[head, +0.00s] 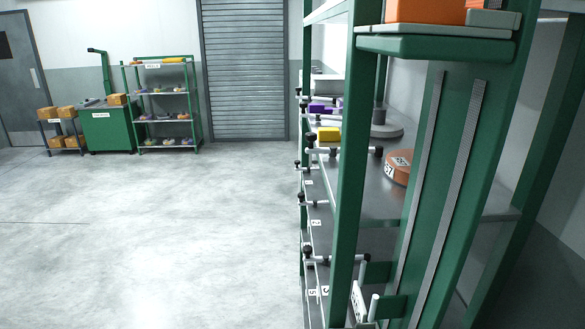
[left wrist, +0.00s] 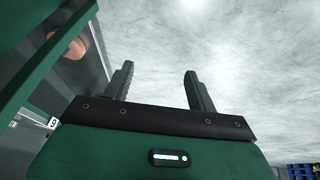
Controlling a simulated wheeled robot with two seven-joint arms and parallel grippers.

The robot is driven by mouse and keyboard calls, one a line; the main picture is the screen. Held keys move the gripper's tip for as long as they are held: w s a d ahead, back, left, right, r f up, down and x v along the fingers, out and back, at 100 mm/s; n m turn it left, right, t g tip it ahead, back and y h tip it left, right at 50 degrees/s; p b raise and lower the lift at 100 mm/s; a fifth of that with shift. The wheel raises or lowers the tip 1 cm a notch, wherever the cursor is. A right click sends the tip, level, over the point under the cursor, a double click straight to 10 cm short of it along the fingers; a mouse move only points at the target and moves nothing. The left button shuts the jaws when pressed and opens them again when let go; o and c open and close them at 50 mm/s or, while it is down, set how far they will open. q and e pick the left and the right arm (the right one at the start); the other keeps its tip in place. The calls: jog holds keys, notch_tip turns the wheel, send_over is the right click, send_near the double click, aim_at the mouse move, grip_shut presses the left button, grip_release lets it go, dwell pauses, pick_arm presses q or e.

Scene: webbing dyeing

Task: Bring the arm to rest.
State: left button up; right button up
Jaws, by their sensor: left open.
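My left gripper (left wrist: 160,70) shows in the left wrist view. Its two dark fingers stand well apart, with nothing between them. Pale grey floor lies beyond the fingertips. A green frame with a shelf (left wrist: 62,92) is close on the left of the gripper, and a round orange-brown thing (left wrist: 70,46) shows there. I cannot tell whether the gripper touches the frame. Neither gripper shows in the head view, and my right gripper is in neither view.
A green-posted rack (head: 345,180) fills the right of the head view, holding a yellow block (head: 329,134) and a brown roll (head: 397,167). The floor (head: 170,230) to its left is clear. A stocked shelf (head: 165,119) and green cabinet (head: 110,128) stand far back, beside a shutter (head: 246,70).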

pick_arm(q)
jog(key=s+a+f+m+g, duration=0.1)
jog(key=s+f, duration=0.3)
jog(key=s, duration=1.1)
jog(key=s+a+f+m+g+y, duration=0.1)
jog(key=s+f, duration=0.3)
jog(key=s, duration=1.2)
jog(key=shift+s+a+m+g, duration=0.2)
jog(key=shift+m+g, duration=0.1)
jog(key=shift+g, duration=0.3)
